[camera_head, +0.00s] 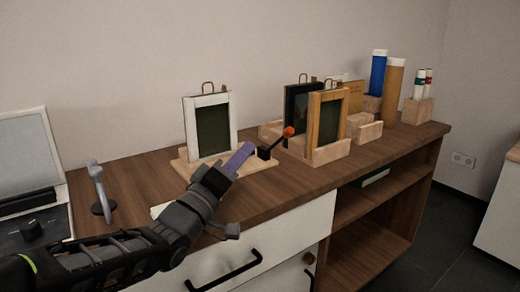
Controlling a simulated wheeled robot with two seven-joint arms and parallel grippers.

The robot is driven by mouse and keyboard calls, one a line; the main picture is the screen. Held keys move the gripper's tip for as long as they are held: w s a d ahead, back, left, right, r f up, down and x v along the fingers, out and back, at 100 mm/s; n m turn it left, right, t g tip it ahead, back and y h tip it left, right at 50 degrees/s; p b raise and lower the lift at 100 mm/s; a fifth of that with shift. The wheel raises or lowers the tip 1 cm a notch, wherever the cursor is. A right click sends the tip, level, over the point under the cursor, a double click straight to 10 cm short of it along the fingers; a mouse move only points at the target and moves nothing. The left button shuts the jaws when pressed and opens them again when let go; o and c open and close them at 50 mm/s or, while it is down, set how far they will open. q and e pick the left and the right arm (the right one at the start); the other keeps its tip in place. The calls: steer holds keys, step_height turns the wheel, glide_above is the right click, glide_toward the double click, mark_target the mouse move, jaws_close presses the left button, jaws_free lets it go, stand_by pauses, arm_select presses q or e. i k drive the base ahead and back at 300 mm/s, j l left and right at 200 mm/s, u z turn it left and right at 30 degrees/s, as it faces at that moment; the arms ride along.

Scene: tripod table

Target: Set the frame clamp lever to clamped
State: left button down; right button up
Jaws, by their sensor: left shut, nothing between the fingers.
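A white picture frame (190,125) with a dark panel stands upright on a wooden base (178,165) in the middle of the cabinet top. A clamp lever (277,143) with a black stem and an orange-red knob rises from a small black block at the right of this base. The lever tilts up and to the right. My left gripper (247,149), with purple fingers, is shut and empty. In the picture its tips are just left of the black block, in front of the frame's lower right corner. I cannot tell whether they touch the block. My right gripper is out of view.
A dark frame (291,105) and a light wood frame (314,118) stand in wooden holders to the right. Blue (378,74) and tan (393,90) tubes stand farther right. A grey hook-shaped stand (98,188) is at left. The front wood top right of my gripper is clear.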

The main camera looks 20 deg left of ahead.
mark_target(288, 132)
steer(key=k, duration=1)
